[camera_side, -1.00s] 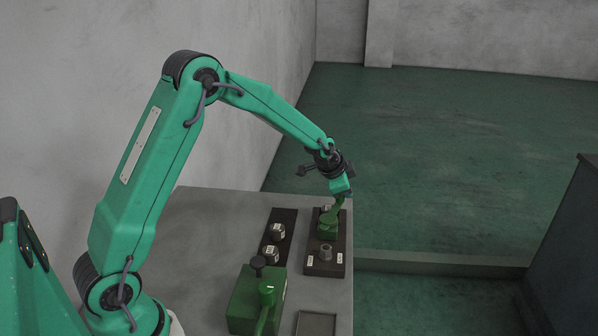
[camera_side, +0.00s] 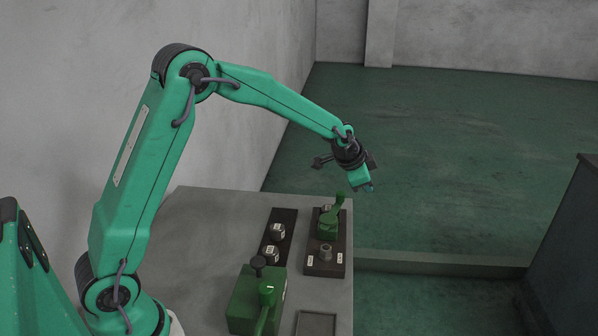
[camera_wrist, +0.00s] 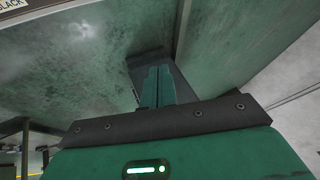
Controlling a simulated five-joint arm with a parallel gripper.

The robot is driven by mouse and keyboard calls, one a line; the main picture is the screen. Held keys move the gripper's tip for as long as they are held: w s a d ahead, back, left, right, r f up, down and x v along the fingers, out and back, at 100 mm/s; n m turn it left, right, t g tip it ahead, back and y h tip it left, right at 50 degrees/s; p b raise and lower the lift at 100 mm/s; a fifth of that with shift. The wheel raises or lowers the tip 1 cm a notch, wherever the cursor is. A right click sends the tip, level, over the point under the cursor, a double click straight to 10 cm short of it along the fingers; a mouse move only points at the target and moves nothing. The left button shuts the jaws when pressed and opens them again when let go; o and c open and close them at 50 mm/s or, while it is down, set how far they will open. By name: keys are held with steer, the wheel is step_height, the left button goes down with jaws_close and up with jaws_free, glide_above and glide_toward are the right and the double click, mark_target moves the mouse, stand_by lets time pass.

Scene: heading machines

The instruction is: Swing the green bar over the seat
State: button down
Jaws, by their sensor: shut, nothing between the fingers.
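The green bar (camera_side: 337,207) stands on a green base at the far end of a dark plate (camera_side: 340,271) and points to the upper right, away from the seat. The seat seems to be the small grey round fitting (camera_side: 325,252) on the same plate, nearer the front; the bar is not over it. My gripper (camera_side: 371,188) is just right of the bar's tip, past the bench's right edge, shut and apart from the bar as far as I can tell. In the wrist view its shut fingers (camera_wrist: 157,88) show with nothing between them; bar and seat do not show.
Another dark plate (camera_side: 268,262) with two labelled knobs lies to the left. A larger green block (camera_side: 243,301) with a black knob and its own green arm stands in front, beside a shallow grey tray (camera_side: 316,323). The bench (camera_side: 205,235) is bare at left; open floor lies right.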

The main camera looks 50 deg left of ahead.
steer(key=d+r, duration=0.1)
steer(key=r, duration=0.2)
steer(key=s+d+r, duration=0.1)
steer(key=shift+d+r, duration=0.2)
steer(key=shift+d, duration=0.15)
